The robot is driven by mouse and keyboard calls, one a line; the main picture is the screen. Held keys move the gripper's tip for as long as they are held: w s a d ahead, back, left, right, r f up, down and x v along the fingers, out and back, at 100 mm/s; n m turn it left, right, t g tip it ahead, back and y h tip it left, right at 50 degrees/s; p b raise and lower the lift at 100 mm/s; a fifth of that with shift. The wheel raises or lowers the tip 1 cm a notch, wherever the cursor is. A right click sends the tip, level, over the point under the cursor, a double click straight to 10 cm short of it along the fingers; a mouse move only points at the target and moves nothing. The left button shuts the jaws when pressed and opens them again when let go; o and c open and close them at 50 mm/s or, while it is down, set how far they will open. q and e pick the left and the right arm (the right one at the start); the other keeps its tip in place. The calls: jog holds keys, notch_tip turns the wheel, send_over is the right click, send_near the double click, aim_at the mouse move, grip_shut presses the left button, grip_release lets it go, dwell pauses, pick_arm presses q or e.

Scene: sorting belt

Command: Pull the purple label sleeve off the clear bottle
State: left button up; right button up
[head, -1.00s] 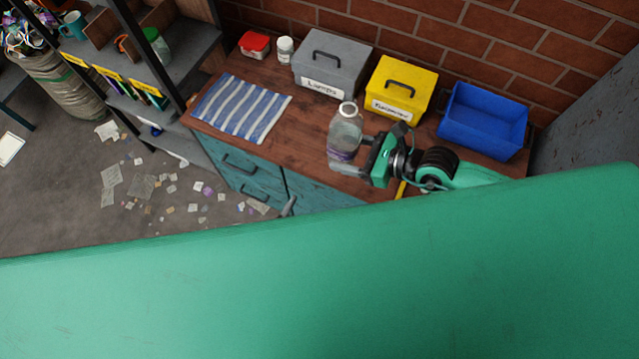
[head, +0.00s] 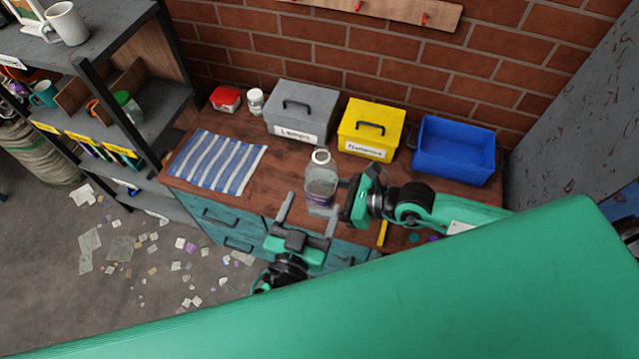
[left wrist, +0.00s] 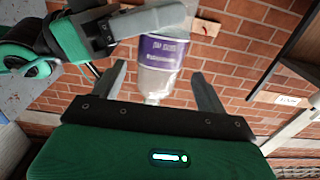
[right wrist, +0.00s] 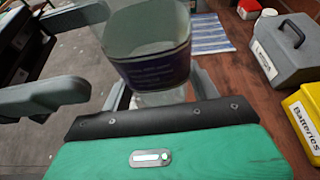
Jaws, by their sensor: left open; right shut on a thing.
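The clear bottle (head: 321,170) is upright with a pale cap, near the counter's front edge. The purple label sleeve (head: 320,195) is around its lower part; white print shows on the sleeve in the left wrist view (left wrist: 163,50). My right gripper (head: 338,197) is shut on the bottle low down; in the left wrist view its grey finger crosses the bottle beside the sleeve. My left gripper (head: 310,212) is open and empty in front of the bottle. In the left wrist view, the bottle shows beyond its spread fingers. The right wrist view shows the sleeve (right wrist: 155,70) close up.
A grey box (head: 300,108), a yellow box (head: 370,130) and an open blue bin (head: 455,150) stand along the back. A striped cloth (head: 218,162) lies left on the wooden counter. A shelf unit stands at far left. Paper scraps litter the floor.

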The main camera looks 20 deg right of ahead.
aim_at(317, 196)
pick_arm(q)
jog(key=x, duration=0.6)
jog(key=shift+w+d, duration=0.2)
jog(key=c, duration=0.6)
jog(key=shift+c, duration=0.4)
